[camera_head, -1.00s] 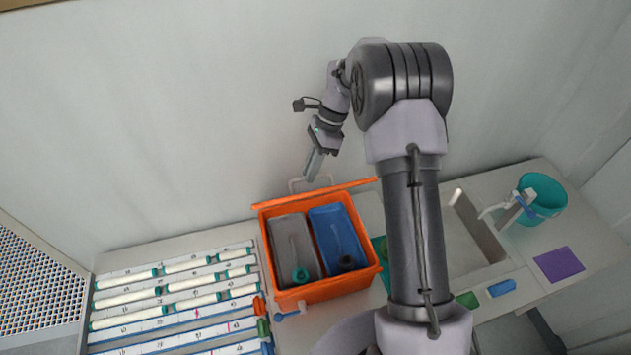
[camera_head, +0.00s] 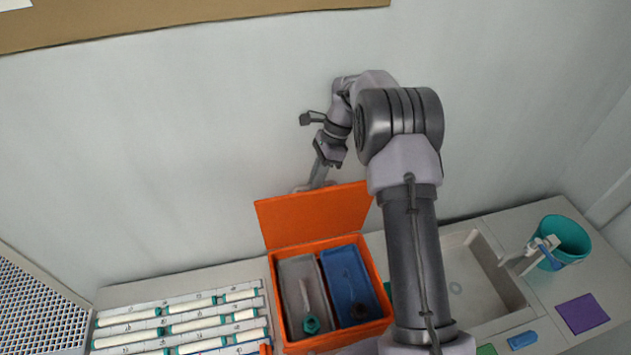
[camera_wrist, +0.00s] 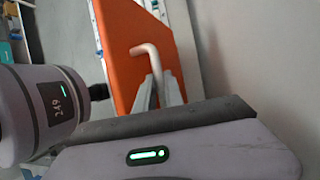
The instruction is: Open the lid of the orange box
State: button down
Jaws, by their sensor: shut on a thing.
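The orange box (camera_head: 281,325) stands on the bench with its inside in view. Its orange lid (camera_head: 313,216) is raised at the back edge, inner face showing, and leans toward the wall. A pale bent handle (camera_head: 300,188) sticks out at the lid's top edge. My gripper (camera_head: 319,182) is at this handle, behind the lid's top edge. In the wrist view my gripper's fingers (camera_wrist: 157,90) are shut on the handle (camera_wrist: 145,50), beside the orange lid (camera_wrist: 122,70). The exact contact is partly hidden.
In the box lie a grey tray (camera_head: 290,275) and a blue tray (camera_head: 343,259). Several white tubes (camera_head: 185,315) lie at left. A sink (camera_head: 455,290), a teal bucket (camera_head: 570,235) and a purple mat (camera_head: 582,313) are at right. The wall is close behind the lid.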

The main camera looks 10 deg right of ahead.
jog(key=shift+f, duration=0.15)
jog(key=c, duration=1.5)
grip_release()
jog(key=shift+w, duration=0.1)
jog(key=shift+o, duration=0.2)
jog(key=shift+r, duration=0.45)
notch_tip(320, 180, up, 3)
jog(key=shift+f+b, duration=0.15)
jog(key=shift+b, duration=0.4)
jog(key=s+r+b, duration=0.1)
jog(key=s+b, duration=0.3)
jog(key=s, duration=1.2)
jog(key=shift+r, duration=0.25)
jog(key=shift+a, duration=0.1)
